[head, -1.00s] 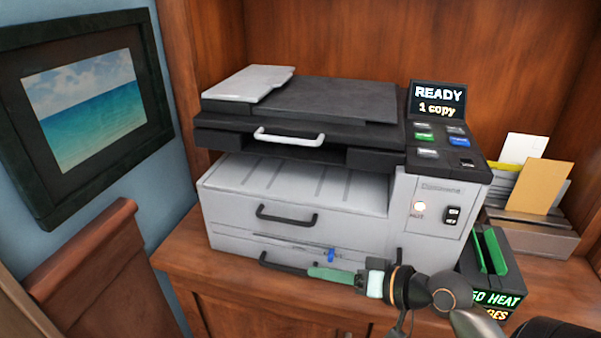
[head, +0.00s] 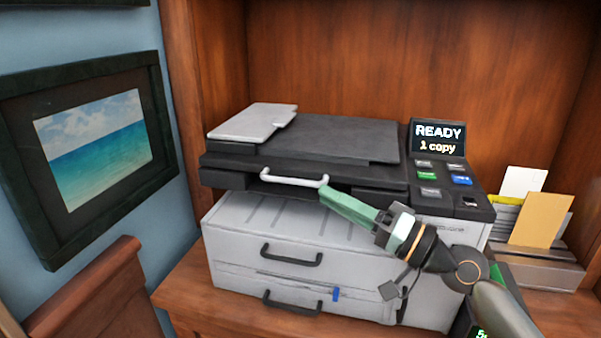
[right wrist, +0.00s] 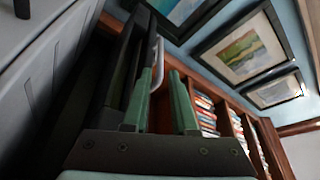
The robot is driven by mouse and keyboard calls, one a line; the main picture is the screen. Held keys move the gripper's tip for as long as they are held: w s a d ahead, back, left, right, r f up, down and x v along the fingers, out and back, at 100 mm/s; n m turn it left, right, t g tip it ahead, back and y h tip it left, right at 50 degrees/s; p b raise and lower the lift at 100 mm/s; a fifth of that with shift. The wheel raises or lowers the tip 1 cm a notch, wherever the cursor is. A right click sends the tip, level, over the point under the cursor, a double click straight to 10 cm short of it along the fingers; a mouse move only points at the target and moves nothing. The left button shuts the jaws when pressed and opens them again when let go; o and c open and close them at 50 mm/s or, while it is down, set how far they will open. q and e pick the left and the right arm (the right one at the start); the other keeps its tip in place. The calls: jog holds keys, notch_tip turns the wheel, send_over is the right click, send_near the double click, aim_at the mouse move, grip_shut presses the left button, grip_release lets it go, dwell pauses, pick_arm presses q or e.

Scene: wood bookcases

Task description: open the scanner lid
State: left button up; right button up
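The scanner lid (head: 335,138) is the dark flat top of the grey copier (head: 290,225), and it lies down flat. A white bar handle (head: 294,181) is on its front edge. My right gripper (head: 325,193) has its green fingertips at the right end of this handle. In the right wrist view, the two green fingers (right wrist: 160,76) stand apart, with the white handle (right wrist: 157,48) showing in line with the gap between them. I cannot tell whether they touch it. My left gripper is not in view.
A control panel with a READY screen (head: 438,135) is right of the lid. Black drawer handles (head: 291,256) stick out below. A letter holder (head: 535,262) stands at the right, and bookcase walls close in the back and sides.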

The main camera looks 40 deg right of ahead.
aim_at(300, 180)
jog(key=p+x, duration=0.2)
jog(key=x, duration=0.3)
jog(key=shift+r+p, duration=0.2)
jog(key=shift+p, duration=0.1)
jog(key=shift+w+a, duration=0.1)
jog(key=shift+w, duration=0.3)
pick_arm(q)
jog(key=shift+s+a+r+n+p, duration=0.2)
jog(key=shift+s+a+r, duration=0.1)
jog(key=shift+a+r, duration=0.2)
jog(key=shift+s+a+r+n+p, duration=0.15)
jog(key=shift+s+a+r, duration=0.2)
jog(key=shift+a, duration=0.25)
pick_arm(e)
jog(key=shift+w+a, duration=0.3)
jog(key=shift+w, duration=0.25)
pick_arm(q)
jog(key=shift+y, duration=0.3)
pick_arm(e)
grip_shut()
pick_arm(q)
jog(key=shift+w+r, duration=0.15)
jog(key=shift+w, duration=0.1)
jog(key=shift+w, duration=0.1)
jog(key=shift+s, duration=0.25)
